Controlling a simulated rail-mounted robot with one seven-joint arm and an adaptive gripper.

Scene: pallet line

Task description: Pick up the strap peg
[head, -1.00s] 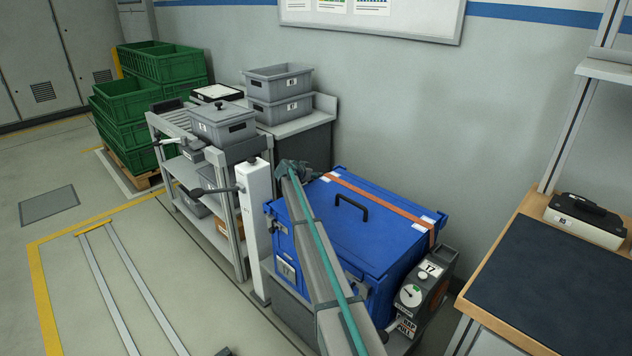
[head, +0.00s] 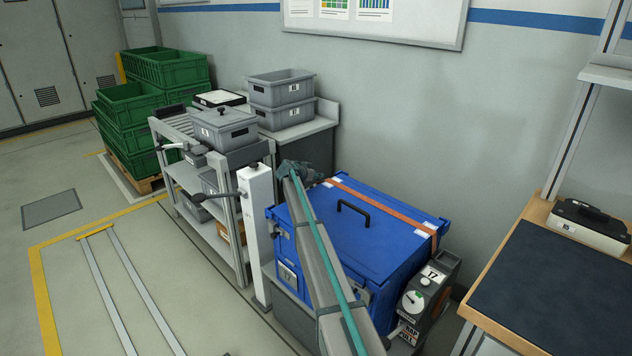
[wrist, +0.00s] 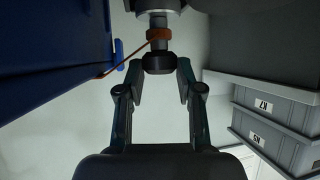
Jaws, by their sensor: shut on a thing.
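In the wrist view the strap peg (wrist: 158,63) has a dark round head at the top centre, below a grey shaft. An orange loop (wrist: 159,34) sits around the shaft, and a thin orange cord runs from it to the blue case. My gripper (wrist: 160,70) is shut on the peg's dark head, one finger on each side. In the head view my gripper (head: 303,172) is at the back left corner of the blue case (head: 380,229); the peg and fingertips are hidden there. An orange strap (head: 385,203) crosses the case lid.
A white post (head: 257,225) with a dark lever stands left of the case. A shelf cart (head: 231,165) with grey bins is further left. Grey bins (wrist: 280,107) are close on the right in the wrist view. A device marked 17 (head: 430,292) stands right of the case.

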